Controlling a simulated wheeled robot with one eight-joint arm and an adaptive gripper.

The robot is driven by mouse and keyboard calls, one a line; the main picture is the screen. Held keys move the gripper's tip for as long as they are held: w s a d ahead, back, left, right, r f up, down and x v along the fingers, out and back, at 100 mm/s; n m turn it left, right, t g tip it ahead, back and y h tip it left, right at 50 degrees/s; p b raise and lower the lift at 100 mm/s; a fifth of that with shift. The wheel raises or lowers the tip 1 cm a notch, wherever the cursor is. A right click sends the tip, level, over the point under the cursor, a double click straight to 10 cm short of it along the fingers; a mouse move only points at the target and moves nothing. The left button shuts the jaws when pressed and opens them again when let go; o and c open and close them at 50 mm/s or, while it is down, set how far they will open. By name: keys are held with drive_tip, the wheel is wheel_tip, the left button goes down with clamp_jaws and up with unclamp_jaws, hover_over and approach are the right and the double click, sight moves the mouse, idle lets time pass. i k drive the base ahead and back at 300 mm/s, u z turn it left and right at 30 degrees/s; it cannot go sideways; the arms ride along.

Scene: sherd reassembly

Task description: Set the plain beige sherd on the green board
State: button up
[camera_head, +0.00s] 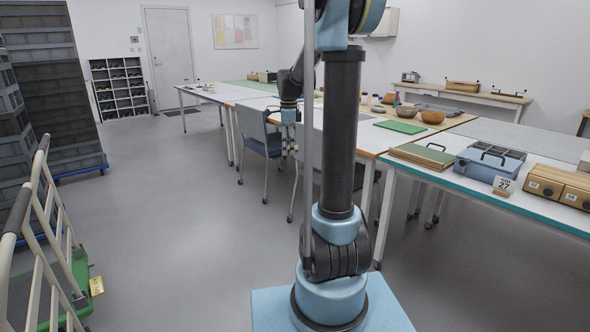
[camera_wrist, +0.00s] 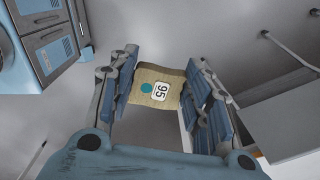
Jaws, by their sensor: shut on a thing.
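In the wrist view my gripper (camera_wrist: 160,98) is shut on a beige sherd (camera_wrist: 172,76), which sits between the two fingers. The sherd's visible face bears a teal dot and a white label reading 95. Grey floor shows beneath it. In the head view my gripper (camera_head: 290,148) hangs low beside the chairs, small and partly hidden, and the sherd cannot be made out there. My gripper is well apart from the board.
Chairs (camera_head: 262,140) stand by the tables, close to my gripper. Bowls (camera_head: 432,117) are near the board. A green-topped case (camera_head: 422,155), a blue toolbox (camera_head: 490,163) and wooden boxes (camera_head: 558,185) stand on the near right table. A trolley (camera_head: 45,240) is at left; the left floor is open.

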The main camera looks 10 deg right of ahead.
sight(425, 153)
drive_tip(key=z, duration=0.45)
drive_tip(key=i, duration=0.65)
drive_tip(key=z, duration=0.8)
drive_tip(key=i, duration=0.5)
drive_tip(key=z, duration=0.2)
